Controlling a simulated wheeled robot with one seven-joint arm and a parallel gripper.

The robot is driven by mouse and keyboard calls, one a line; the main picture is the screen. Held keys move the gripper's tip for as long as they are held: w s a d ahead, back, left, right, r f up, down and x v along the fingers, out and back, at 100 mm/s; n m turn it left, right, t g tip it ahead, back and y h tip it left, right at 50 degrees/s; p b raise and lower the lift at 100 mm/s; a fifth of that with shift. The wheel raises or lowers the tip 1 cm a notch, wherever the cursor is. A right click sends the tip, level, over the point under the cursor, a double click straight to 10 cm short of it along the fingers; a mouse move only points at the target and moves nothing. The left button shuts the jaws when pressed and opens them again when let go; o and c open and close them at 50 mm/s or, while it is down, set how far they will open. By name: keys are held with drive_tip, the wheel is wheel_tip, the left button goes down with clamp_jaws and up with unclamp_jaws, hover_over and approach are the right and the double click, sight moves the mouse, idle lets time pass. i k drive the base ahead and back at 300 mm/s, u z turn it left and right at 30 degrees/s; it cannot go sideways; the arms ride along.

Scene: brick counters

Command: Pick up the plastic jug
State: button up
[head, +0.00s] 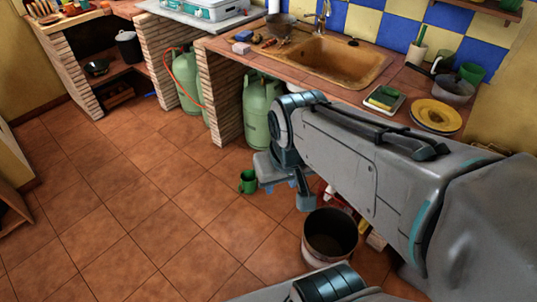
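A small green jug or mug (248,181), probably the plastic jug, stands on the tiled floor left of my gripper in the head view. A larger green container (471,73) stands at the far right of the counter; I cannot tell which of the two is the plastic jug. My gripper (289,192) hangs low at the end of my arm, just right of the small green jug. The jug appears apart from the fingers, and no object shows between them. How far the fingers are spread is not clear from this angle.
A dark bucket (329,237) stands on the floor below my arm. Green gas cylinders (259,108) stand under the brick counter (222,100). The counter holds a sink (337,58) and a yellow plate (436,115). The tiled floor (130,200) at left is free.

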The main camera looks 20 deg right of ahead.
sight(246, 185)
drive_tip(key=u, duration=0.15)
drive_tip(key=i, duration=0.4)
drive_tip(key=u, duration=0.8)
drive_tip(key=i, duration=1.1)
drive_tip(key=z, duration=0.5)
drive_tip(key=i, duration=0.8)
drive_tip(key=z, duration=1.1)
drive_tip(key=i, duration=0.2)
drive_tip(key=z, duration=0.15)
